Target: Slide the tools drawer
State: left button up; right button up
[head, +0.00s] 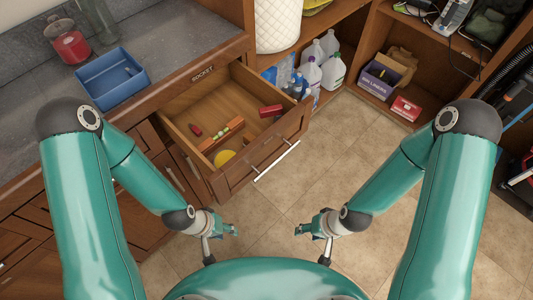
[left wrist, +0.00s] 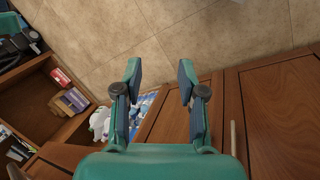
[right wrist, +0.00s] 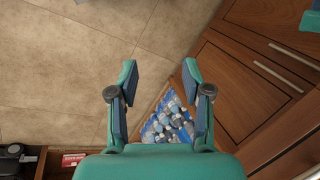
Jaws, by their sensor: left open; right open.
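A wooden drawer (head: 220,180) stands pulled out from the cabinet under the grey counter in the head view. It holds an orange bar-shaped tool (head: 222,135), a yellow round item (head: 223,158) and small red items (head: 270,111). Its front carries a long pale handle (head: 276,161). My left gripper (head: 234,230) is open and empty, below and apart from the drawer front in the picture. Its spread fingers show in the left wrist view (left wrist: 159,75). My right gripper (head: 301,229) is open and empty over the floor, also apart from the handle. Its fingers show in the right wrist view (right wrist: 159,75).
A blue bin (head: 112,78) and a red jar (head: 72,47) stand on the counter. Several bottles and jugs (head: 334,72) stand beyond the drawer. Shelves with a box (head: 380,77) and a red case (head: 405,109) line the back. The tiled floor (head: 340,150) between is clear.

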jog(key=shift+c, duration=0.9)
jog(key=m+t+y+b, duration=0.4)
jog(key=t+y, duration=0.1)
jog(key=y, duration=0.6)
send_near(276, 161)
jog(key=s+a+r, duration=0.2)
jog(key=d+f+b, duration=0.2)
jog(key=d, duration=0.6)
jog(key=shift+n, duration=0.4)
jog(key=x, duration=1.6)
jog(key=shift+a+r, duration=0.1)
jog(key=shift+a, duration=0.1)
